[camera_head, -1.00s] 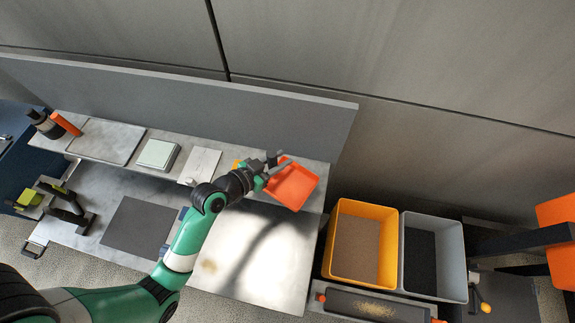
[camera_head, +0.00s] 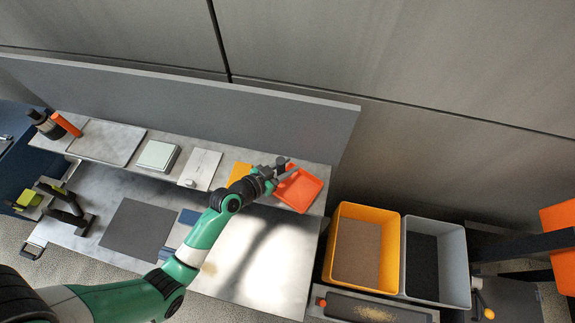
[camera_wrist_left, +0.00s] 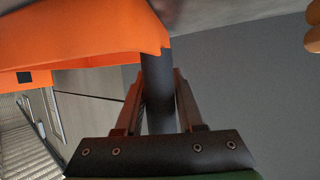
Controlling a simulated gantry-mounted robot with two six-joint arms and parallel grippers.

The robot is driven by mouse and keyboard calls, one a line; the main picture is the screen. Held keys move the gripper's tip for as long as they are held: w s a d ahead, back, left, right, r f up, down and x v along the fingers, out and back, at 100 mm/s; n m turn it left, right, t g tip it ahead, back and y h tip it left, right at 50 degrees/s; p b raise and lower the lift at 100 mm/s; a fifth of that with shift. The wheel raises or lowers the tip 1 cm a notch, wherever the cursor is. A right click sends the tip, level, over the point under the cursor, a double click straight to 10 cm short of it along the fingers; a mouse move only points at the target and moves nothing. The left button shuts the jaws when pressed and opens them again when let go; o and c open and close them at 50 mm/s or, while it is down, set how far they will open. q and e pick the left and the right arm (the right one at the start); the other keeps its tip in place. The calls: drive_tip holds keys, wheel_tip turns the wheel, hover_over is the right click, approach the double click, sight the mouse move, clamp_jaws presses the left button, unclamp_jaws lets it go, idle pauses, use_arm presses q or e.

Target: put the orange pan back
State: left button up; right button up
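The orange pan (camera_head: 299,190) is a shallow square tray at the right end of the raised back shelf (camera_head: 222,150). My left gripper (camera_head: 284,168) is at the pan's upper left side. In the left wrist view its two fingers flank the pan's dark round handle (camera_wrist_left: 158,88) closely, with no clear gap. The orange pan body (camera_wrist_left: 80,35) fills the upper left there. I cannot tell whether the pan rests on the shelf or is just above it. My right gripper is not in view.
A yellow piece (camera_head: 239,171), a white flat box (camera_head: 202,168) and a scale-like device (camera_head: 158,155) lie left along the shelf. A grey panel (camera_head: 180,110) stands behind. A yellow bin (camera_head: 336,232) and a grey bin (camera_head: 467,262) stand at the right.

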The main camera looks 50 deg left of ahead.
use_arm(q)
drive_tip(key=o, duration=0.3)
drive_tip(key=shift+o, duration=0.2)
drive_tip(key=shift+r, duration=0.1)
drive_tip(key=shift+s+r, duration=0.15)
drive_tip(key=v, duration=1.1)
drive_tip(key=shift+s, duration=0.35)
drive_tip(key=shift+r, duration=0.15)
